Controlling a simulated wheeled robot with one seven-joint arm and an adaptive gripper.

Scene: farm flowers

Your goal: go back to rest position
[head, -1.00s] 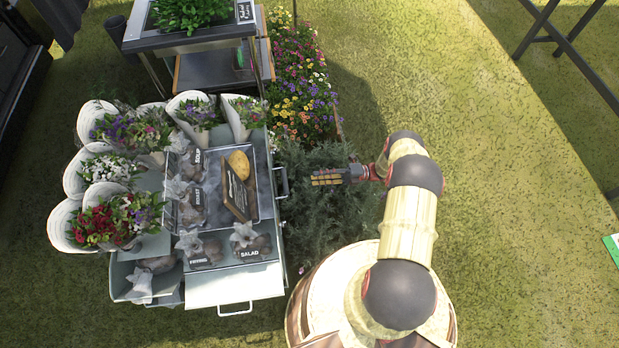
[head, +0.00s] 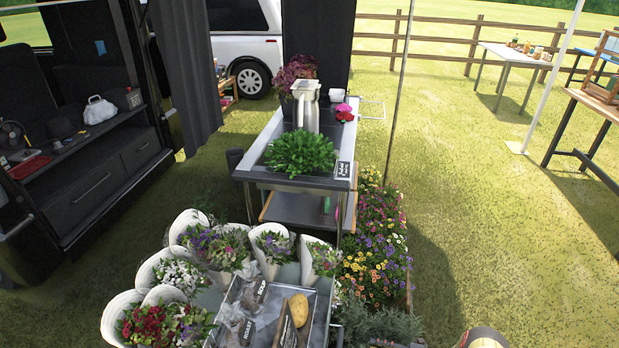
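My gripper is not in the head view now. Only a small part of my arm (head: 482,338) shows at the bottom edge, right of the middle. Whether the gripper is open or holds anything is hidden.
A cart with wrapped bouquets (head: 165,325) and a metal tray (head: 262,328) holding a potato (head: 298,309) stands at the bottom left. Behind it is a table with a green plant (head: 300,153). A flower bed (head: 375,245) runs beside them. The grass (head: 500,230) to the right is clear.

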